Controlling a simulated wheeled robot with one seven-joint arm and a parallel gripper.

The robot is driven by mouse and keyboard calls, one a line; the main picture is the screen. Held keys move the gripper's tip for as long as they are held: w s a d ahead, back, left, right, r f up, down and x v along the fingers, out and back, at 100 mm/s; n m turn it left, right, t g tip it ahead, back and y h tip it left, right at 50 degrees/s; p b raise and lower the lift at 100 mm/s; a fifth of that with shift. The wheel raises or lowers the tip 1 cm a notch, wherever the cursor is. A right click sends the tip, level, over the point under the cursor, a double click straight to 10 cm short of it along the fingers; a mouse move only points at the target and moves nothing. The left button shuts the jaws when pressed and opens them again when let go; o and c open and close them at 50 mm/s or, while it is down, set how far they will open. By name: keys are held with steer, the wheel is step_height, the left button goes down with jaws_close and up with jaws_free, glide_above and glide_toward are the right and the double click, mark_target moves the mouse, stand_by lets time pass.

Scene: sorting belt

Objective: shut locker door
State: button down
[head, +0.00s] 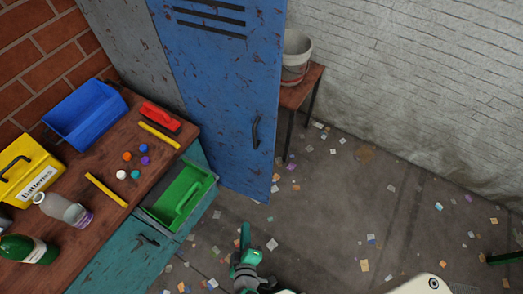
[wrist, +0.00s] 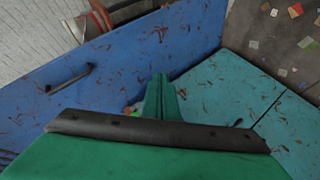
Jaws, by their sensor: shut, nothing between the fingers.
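The tall blue locker door (head: 225,85) stands at the centre top of the head view, with vent slots near its top and a dark handle (head: 256,130) near its right edge. A grey panel (head: 125,40) adjoins its left edge; I cannot tell how far the door stands open. My gripper (head: 244,238) is low in the head view, nearer me than the door's bottom edge, shut and empty. In the wrist view the green fingers (wrist: 160,98) are together in front of the door (wrist: 150,65), whose handle (wrist: 70,80) shows at left. No contact with the door shows.
A workbench (head: 165,165) at left holds a green bin (head: 180,195) at its edge, a blue bin (head: 85,115), a yellow batteries box (head: 28,170) and bottles. A bucket (head: 296,55) stands on a small table behind the door. Scraps litter the open floor (head: 330,220) at right.

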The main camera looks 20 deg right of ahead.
steer(key=w+d+r+n+h, duration=0.1)
steer(key=w+d+h, duration=0.1)
steer(key=w+h, duration=0.15)
steer(key=w+d+r+h, duration=0.2)
steer(key=w, duration=0.3)
steer(key=t+h, duration=0.1)
steer(key=h, duration=0.3)
glide_toward(266, 144)
steer(key=x, duration=0.5)
steer(key=shift+w+d+r, duration=0.1)
steer(key=shift+d+r, duration=0.1)
steer(key=shift+r, duration=0.05)
steer(key=shift+w+d, duration=0.25)
steer(key=shift+d, duration=0.15)
steer(key=shift+w, duration=0.15)
